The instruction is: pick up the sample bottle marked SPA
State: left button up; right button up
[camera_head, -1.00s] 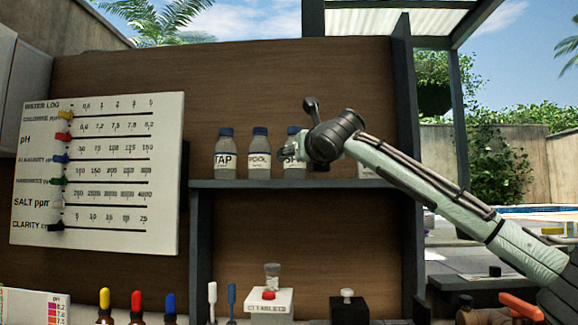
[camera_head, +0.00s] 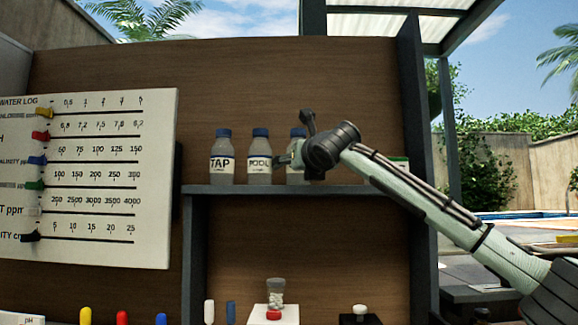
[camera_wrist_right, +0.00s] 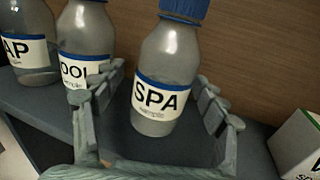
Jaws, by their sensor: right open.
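The SPA sample bottle (camera_head: 298,133) has a blue cap and stands on the shelf, third in a row of bottles. In the head view my right gripper and wrist cover much of it. In the right wrist view the SPA bottle (camera_wrist_right: 168,60) shows its label clearly. My right gripper (camera_head: 284,161) is at the bottle. In the wrist view the right gripper (camera_wrist_right: 158,98) is open, with fingers on both sides of the bottle's lower body. A gap shows on the right side; contact on the left is unclear. My left gripper is not in view.
The POOL bottle (camera_head: 259,160) stands close left of the SPA bottle, near my left-hand finger in the wrist view. The TAP bottle (camera_head: 222,160) is farther left. A white box (camera_wrist_right: 298,148) stands to the right on the shelf (camera_head: 240,189). A water log board (camera_head: 100,180) is at left.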

jog(key=shift+w+f, duration=0.1)
jog(key=shift+w, duration=0.2)
jog(key=shift+s+d, duration=0.1)
jog(key=shift+s, duration=0.15)
jog(key=shift+c, duration=1)
jog(key=c, duration=1.2)
jog(key=shift+o, duration=0.2)
jog(key=shift+r, duration=0.25)
